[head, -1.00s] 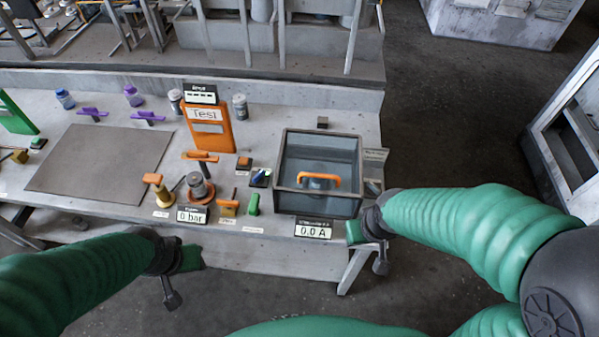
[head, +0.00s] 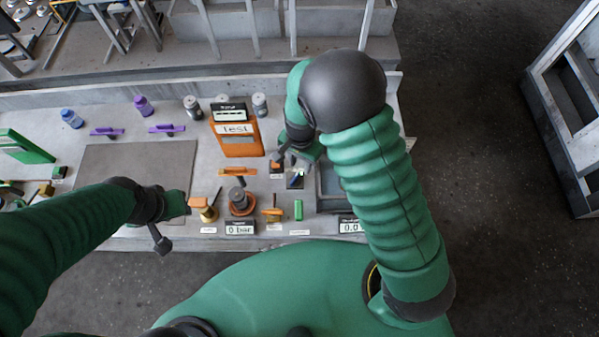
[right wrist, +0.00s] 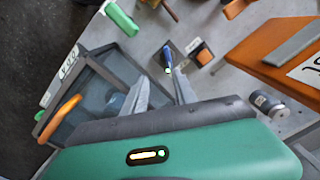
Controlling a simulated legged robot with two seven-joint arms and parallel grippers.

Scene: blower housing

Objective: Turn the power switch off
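A small switch with a blue handle (head: 296,178) stands on a dark plate on the bench. I cannot read a label that names it the power switch. In the right wrist view the blue handle (right wrist: 168,58) lies just beyond the fingertips of my right gripper (right wrist: 163,85). Its two grey fingers are spread, with nothing between them. In the head view my right gripper (head: 297,155) is just above and behind the switch and partly hides it. My left gripper (head: 177,204) hangs over the front of the grey mat; its fingers cannot be made out.
An orange switch (right wrist: 204,56) sits right beside the blue one. An orange Test panel (head: 237,140) stands close behind. A glass-walled box (head: 329,195) with an orange handle (right wrist: 62,115) is partly hidden by my right arm. A valve (head: 240,200) and green handle (head: 298,210) stand in front.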

